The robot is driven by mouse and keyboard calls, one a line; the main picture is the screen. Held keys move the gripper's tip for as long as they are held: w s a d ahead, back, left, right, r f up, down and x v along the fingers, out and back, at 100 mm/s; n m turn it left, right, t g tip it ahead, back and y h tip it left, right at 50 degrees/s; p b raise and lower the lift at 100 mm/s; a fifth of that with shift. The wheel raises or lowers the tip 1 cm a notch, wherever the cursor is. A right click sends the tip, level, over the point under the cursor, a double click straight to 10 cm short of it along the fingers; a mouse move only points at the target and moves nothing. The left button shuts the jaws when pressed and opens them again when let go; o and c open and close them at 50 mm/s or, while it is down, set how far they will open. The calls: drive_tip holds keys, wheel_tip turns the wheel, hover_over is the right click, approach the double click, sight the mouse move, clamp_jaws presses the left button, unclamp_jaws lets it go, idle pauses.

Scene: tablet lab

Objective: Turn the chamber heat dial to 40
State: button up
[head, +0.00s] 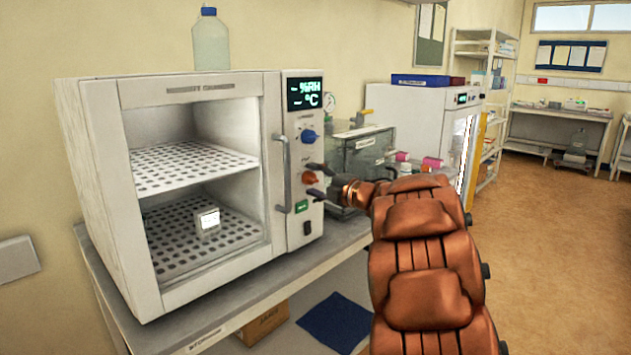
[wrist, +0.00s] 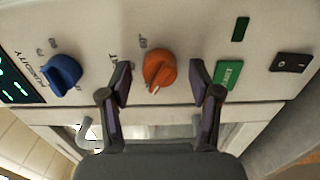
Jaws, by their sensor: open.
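The chamber (head: 100,160) is a white cabinet with a control strip on its right side. Its heat dial is the orange knob (head: 309,177), below the blue knob (head: 309,136). The orange knob also shows in the wrist view (wrist: 159,69), with a pale pointer line toward the picture's bottom; its scale marks are too small to read. My gripper (head: 315,180) is open in front of the panel. In the wrist view, the fingers of my gripper (wrist: 172,82) stand either side of the orange knob with visible gaps.
The blue knob labelled humidity (wrist: 63,73) is left of the fingers. The green button (wrist: 228,74) is close by the right finger, and the black switch (wrist: 291,62) is farther right. The door handle (head: 282,175) stands out left of the panel. The display (head: 304,94) shows dashes.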

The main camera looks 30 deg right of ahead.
drive_tip(key=c, duration=1.1)
drive_tip(key=shift+c, duration=0.2)
drive_tip(key=shift+r+m+p, duration=0.1)
drive_tip(key=shift+m+p, duration=0.2)
drive_tip(key=shift+p, duration=0.2)
drive_tip(key=m+p, duration=0.1)
drive_tip(key=p, duration=0.1)
drive_tip(key=m+p, duration=0.2)
drive_tip(key=shift+r+m+p, duration=0.25)
drive_tip(key=shift+m+p, duration=0.05)
drive_tip(key=shift+p, duration=0.1)
drive_tip(key=shift+f+m+p, duration=0.15)
drive_tip(key=shift+m+p, duration=1.7)
drive_tip(key=shift+p, duration=0.2)
drive_tip(key=shift+f+m+p, duration=0.1)
drive_tip(key=shift+m+p, duration=1.75)
drive_tip(key=shift+p, duration=0.2)
drive_tip(key=shift+f, duration=0.1)
drive_tip(key=o, duration=1.1)
